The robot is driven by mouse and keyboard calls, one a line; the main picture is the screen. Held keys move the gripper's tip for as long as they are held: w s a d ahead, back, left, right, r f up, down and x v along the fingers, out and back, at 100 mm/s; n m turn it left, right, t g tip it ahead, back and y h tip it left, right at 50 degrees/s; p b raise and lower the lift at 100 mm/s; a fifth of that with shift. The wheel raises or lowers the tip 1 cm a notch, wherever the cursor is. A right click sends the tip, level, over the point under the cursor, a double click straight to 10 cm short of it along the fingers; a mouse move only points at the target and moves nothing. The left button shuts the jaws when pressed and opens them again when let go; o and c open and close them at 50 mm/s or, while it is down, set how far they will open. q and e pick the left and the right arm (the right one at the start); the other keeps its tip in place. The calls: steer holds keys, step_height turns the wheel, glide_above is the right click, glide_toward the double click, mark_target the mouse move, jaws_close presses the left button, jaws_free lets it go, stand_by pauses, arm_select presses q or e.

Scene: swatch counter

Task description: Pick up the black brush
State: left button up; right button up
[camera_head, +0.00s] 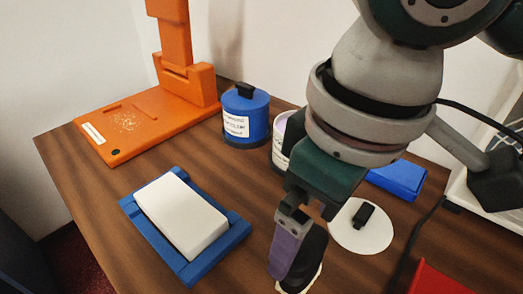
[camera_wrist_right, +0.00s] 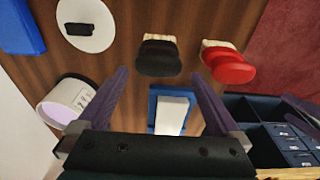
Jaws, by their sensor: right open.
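The black brush (camera_wrist_right: 158,62) lies on the wooden counter in the right wrist view, its pale bristles pointing away from my right gripper. In the head view the black brush (camera_head: 314,250) is partly hidden behind a purple finger. My right gripper (camera_wrist_right: 160,76) is open, with one finger on each side of the brush's near end in the wrist view. Nothing is held between them. I cannot tell whether a finger touches the brush. My left gripper is out of the head view; a purple piece at the wrist view's right edge may be its finger.
A red brush (camera_wrist_right: 229,66) lies beside the black one. A blue tray (camera_head: 236,238) holds a white block. A white disc (camera_head: 346,236) carries a black piece. A white tub (camera_wrist_right: 66,104), blue jar (camera_head: 246,108), blue box (camera_head: 398,180) and orange stand (camera_head: 150,118) stand farther back.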

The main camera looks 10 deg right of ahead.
step_height(320, 180, down, 2)
steer(key=shift+a+f, duration=0.1)
steer(key=f, duration=0.2)
steer(key=f+b, duration=0.1)
steer(key=f, duration=0.2)
steer(key=shift+w+f, duration=0.2)
steer(key=shift+f, duration=0.05)
steer(key=c, duration=1.2)
steer(key=shift+o, duration=0.2)
steer(key=shift+r, duration=0.15)
step_height(320, 180, up, 20)
steer(key=p, duration=2.3)
